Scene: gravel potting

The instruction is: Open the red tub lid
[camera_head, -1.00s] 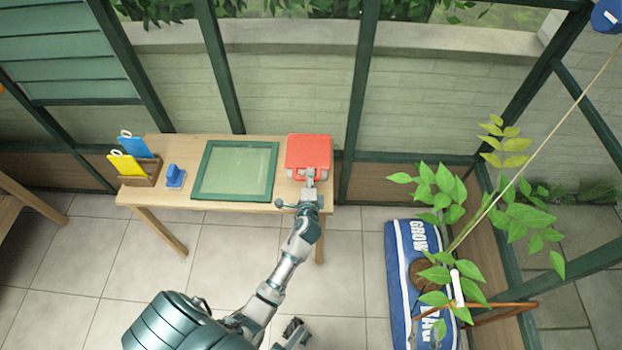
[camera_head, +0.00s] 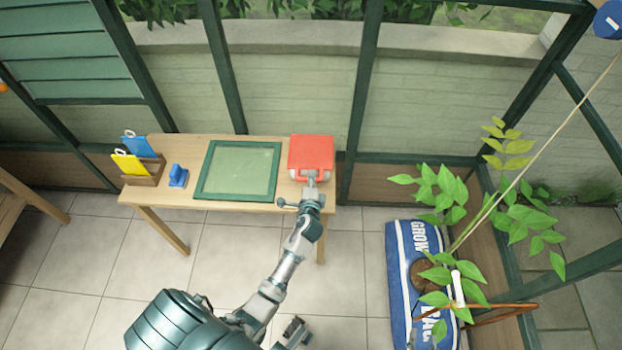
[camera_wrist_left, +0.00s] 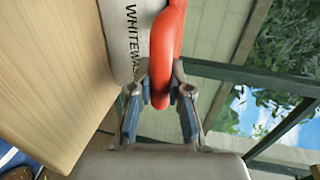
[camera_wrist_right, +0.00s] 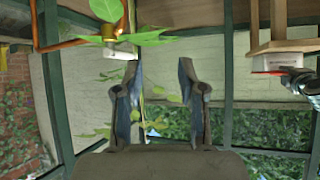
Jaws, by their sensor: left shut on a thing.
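The red tub lid (camera_head: 311,152) is on the tub at the right end of the wooden bench in the head view. My left gripper (camera_head: 311,180) is at the lid's near edge. In the left wrist view, its fingers (camera_wrist_left: 160,92) are shut on the red lid's rim (camera_wrist_left: 164,50). The white tub wall (camera_wrist_left: 120,15) with dark lettering shows beside the rim. The lid looks seated, but its far side is hidden in the wrist view. In the right wrist view, my right gripper (camera_wrist_right: 160,64) is open with nothing between its fingers.
On the bench (camera_head: 185,143) are a green-framed panel (camera_head: 238,169), a small blue object (camera_head: 177,176) and a wooden holder (camera_head: 153,166) with blue and yellow packets. A blue bag (camera_head: 400,280) and a leafy plant (camera_head: 445,185) are at the right. Glazed frames stand behind the bench.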

